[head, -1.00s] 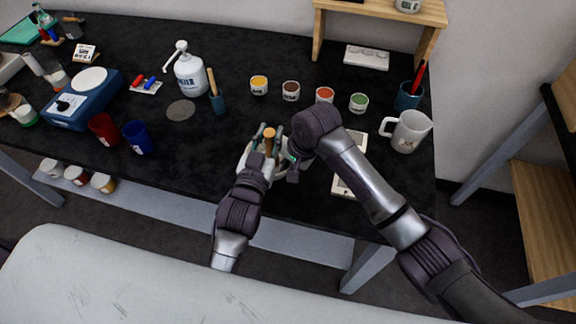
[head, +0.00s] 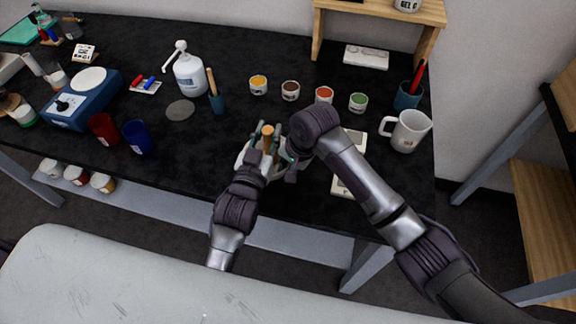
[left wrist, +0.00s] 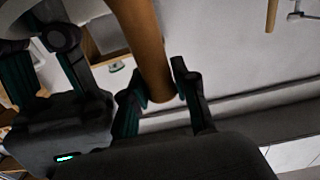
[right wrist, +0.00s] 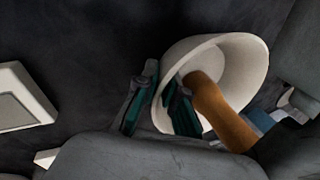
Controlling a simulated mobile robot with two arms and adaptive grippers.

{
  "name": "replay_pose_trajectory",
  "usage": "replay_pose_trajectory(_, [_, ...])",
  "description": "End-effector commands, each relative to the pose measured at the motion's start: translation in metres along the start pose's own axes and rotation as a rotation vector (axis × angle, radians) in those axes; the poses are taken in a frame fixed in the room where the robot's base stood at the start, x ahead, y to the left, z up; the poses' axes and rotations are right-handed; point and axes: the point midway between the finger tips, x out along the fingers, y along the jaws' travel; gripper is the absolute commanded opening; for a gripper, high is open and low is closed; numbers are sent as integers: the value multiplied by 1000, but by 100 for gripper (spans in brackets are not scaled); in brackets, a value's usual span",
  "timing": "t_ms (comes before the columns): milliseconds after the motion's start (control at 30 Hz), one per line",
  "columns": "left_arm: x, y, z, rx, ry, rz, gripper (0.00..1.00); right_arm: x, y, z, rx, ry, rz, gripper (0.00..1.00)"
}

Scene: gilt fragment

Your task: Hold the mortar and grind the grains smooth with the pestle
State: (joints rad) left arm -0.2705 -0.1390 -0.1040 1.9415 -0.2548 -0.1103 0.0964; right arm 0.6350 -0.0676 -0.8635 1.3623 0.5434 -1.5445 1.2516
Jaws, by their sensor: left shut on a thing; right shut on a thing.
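The white mortar (head: 242,160) stands near the front edge of the black table, partly hidden by my arms. The wooden pestle (head: 267,140) stands in it with its top upward. My left gripper (head: 266,150) is shut around the pestle's shaft, and the left wrist view shows the pestle (left wrist: 148,45) between its fingers. My right gripper (right wrist: 162,100) is shut on the wall of the mortar (right wrist: 245,65), with the pestle (right wrist: 222,112) leaning inside the bowl. The grains cannot be seen.
A white mug (head: 408,131) and a pale framed panel (head: 343,182) lie to the right. Several small colour pots, including a brown one (head: 290,91), stand behind the mortar. A blue cup (head: 138,137) and a red cup (head: 103,129) stand left.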

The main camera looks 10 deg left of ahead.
Motion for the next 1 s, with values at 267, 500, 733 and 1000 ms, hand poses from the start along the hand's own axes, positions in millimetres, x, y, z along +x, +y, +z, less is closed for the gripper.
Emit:
replay_pose_trajectory(267, [-8, -4, 3, 4, -10, -3, 0, -2, 0, -4, 3, 8, -3, 0])
replay_pose_trajectory(500, [-4, 4, 2, 2, -10, -2, 0, -2, 0, -4, 4, 9, -2, 0])
replay_pose_trajectory(733, [0, 15, 0, 1, -6, 0, 0, -2, -1, -2, 2, 6, -3, 0])
replay_pose_trajectory(1000, [1, 18, -2, -3, -3, 2, 0, -1, -3, 1, -3, 1, -6, 0])
